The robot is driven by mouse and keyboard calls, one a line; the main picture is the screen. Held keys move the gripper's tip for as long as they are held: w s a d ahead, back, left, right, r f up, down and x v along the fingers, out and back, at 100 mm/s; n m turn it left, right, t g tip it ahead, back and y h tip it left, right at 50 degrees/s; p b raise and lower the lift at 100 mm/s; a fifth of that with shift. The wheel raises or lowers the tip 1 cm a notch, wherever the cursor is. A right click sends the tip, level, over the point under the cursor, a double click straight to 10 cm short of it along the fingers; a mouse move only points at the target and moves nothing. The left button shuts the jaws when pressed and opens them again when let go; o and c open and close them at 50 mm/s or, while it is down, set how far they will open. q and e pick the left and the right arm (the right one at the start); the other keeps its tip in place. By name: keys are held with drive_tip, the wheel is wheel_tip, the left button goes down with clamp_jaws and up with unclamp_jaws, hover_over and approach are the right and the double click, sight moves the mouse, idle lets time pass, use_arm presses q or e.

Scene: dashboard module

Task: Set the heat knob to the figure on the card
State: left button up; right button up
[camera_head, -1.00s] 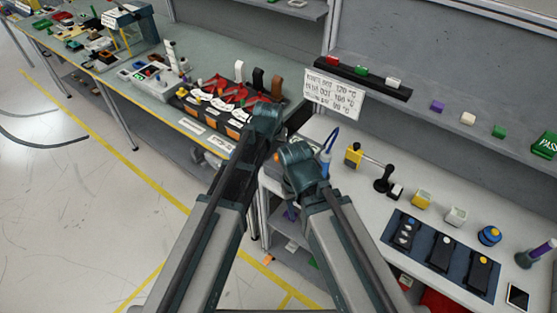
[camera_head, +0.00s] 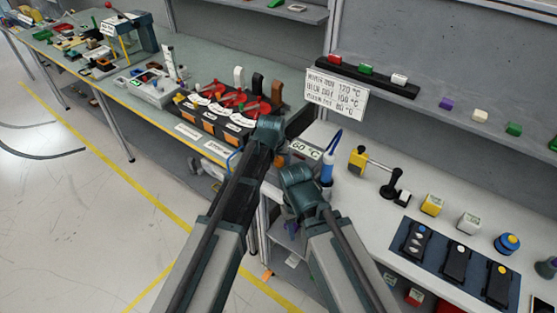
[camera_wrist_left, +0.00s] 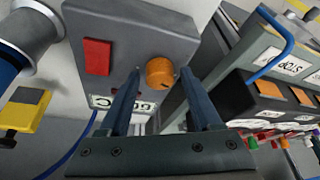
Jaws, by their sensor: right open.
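The heat knob is an orange round knob (camera_wrist_left: 160,71) on a grey box (camera_wrist_left: 130,30) with a red block or button (camera_wrist_left: 97,57). The box's display (camera_head: 305,149) reads 60 °C in the head view; the knob is hidden there. My left gripper (camera_head: 298,122) is open; in the left wrist view its fingers (camera_wrist_left: 161,75) stand either side of the knob, with gaps visible. The white card (camera_head: 337,94) hangs at the shelf edge with three lines of figures, apparently 120, 160 or similar, and 60 °C; names are blurred. My right gripper (camera_head: 295,177) is low beside it, its fingers mostly hidden.
A blue and white tool (camera_head: 327,166) with a cable stands close to the right arm. A yellow-black stand (camera_head: 375,165) and a dark pad (camera_head: 455,260) with switches are on the right bench. A panel with red levers (camera_head: 232,98) is at the left bench.

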use_arm(q)
clamp_jaws()
drive_tip(key=m+h, duration=0.1)
drive_tip(key=m, duration=0.3)
drive_tip(key=shift+w+a+g, duration=0.1)
drive_tip(key=shift+a+g, duration=0.05)
drive_tip(key=shift+g, duration=0.15)
drive_tip(key=m+h, duration=0.1)
drive_tip(key=m, duration=0.1)
drive_tip(key=m+g+h, duration=0.1)
drive_tip(key=m, duration=0.2)
drive_tip(key=shift+w+a, duration=0.1)
drive_tip(key=shift+w, duration=0.05)
drive_tip(key=m+g, duration=0.1)
drive_tip(key=m, duration=0.1)
drive_tip(key=m+g, duration=0.1)
drive_tip(key=m, duration=0.2)
drive_tip(key=shift+w+h, duration=0.15)
drive_tip(key=shift+h, duration=0.15)
drive_tip(key=shift+m+g, duration=0.8)
drive_tip(key=shift+m, duration=1.3)
